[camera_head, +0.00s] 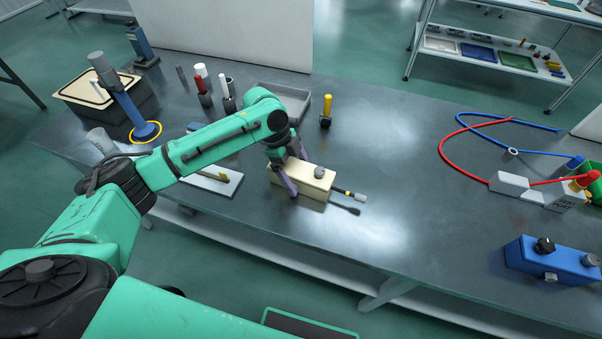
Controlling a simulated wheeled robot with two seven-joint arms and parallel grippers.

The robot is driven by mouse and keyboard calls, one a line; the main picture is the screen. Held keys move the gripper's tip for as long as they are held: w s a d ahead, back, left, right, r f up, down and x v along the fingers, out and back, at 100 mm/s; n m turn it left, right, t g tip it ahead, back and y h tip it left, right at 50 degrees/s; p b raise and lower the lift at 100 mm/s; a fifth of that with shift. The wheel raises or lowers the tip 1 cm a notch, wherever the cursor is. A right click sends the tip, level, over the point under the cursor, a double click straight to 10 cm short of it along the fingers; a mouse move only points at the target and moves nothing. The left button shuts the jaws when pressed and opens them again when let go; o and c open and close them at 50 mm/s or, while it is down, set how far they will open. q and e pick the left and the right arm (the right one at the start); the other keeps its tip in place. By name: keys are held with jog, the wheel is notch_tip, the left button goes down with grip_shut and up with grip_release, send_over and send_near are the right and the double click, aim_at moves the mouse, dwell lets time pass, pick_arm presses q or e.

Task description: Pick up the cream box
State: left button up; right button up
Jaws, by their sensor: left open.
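The cream box (316,188) lies on the dark table, left of its middle, with a grey round knob (319,172) on its top. My left gripper (290,178) is over the box's left part, pointing down. Its purple fingers are apart, one at the near side of the box and one toward the far side. I cannot tell whether either finger touches the box. My arm hides part of the box's left end. My right gripper is not in view.
A tool with a dark tip (345,208) lies right of the box. A grey tray (284,98) and a yellow-handled tool (326,109) stand behind. A blue control box (550,260) and red and blue cables are at the right. The table's middle is clear.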

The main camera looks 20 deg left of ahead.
pick_arm(q)
jog(key=shift+d+f, duration=0.25)
jog(key=shift+f, duration=0.35)
jog(key=shift+r, duration=0.1)
jog(key=c, duration=1.6)
